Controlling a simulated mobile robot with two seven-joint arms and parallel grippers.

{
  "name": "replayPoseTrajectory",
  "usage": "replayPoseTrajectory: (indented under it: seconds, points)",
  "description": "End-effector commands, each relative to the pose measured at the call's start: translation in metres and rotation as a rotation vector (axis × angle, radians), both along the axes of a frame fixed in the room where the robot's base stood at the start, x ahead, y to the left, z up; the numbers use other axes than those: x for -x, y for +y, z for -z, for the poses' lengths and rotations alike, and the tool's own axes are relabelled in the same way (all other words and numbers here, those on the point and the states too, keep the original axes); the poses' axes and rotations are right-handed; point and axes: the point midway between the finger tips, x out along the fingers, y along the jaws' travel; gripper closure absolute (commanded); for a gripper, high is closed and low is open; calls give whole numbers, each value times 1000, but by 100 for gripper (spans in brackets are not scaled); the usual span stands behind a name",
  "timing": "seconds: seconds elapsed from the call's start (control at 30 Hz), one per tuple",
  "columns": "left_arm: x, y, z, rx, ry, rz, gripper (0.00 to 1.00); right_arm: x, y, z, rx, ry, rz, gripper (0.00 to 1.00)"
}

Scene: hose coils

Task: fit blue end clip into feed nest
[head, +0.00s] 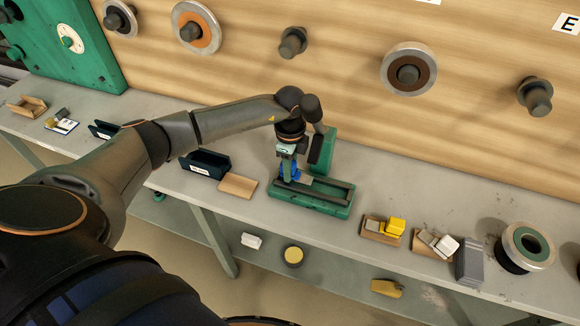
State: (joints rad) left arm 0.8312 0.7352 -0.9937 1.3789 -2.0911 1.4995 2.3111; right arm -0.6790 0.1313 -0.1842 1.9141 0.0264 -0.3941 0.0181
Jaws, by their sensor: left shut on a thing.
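My left gripper (288,165) points down over the left end of a green fixture on the bench. It is shut on a small blue piece, the blue end clip (289,172), which shows just under the fingers. The green fixture (325,205) has a long dark channel and a taller green block behind it; the feed nest appears to be part of it. I cannot tell whether the clip touches the nest or hangs just above it. My right gripper is not in view.
A dark blue bin (205,164) and a wooden block (238,185) lie left of the fixture. To the right are a tray with a yellow piece (391,226), grey plates (469,259) and a green-centred coil (527,247). Pegs with coils (409,69) stick out from the wooden wall behind.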

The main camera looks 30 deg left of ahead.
Motion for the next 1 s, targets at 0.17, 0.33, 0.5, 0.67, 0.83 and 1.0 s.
replayPoseTrajectory:
  seconds: [0.17,0.33,0.5,0.67,0.83,1.0]
  points:
    - [0,0,-1,0,-1,0,100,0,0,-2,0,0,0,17]
    - [0,0,0,0,-1,0,100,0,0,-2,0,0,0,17]
    - [0,0,0,0,0,0,100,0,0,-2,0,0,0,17]
    - [0,0,0,0,-1,0,100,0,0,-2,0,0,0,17]
    - [0,0,1,0,0,0,100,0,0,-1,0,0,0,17]
    - [0,0,5,0,0,0,100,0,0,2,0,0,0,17]
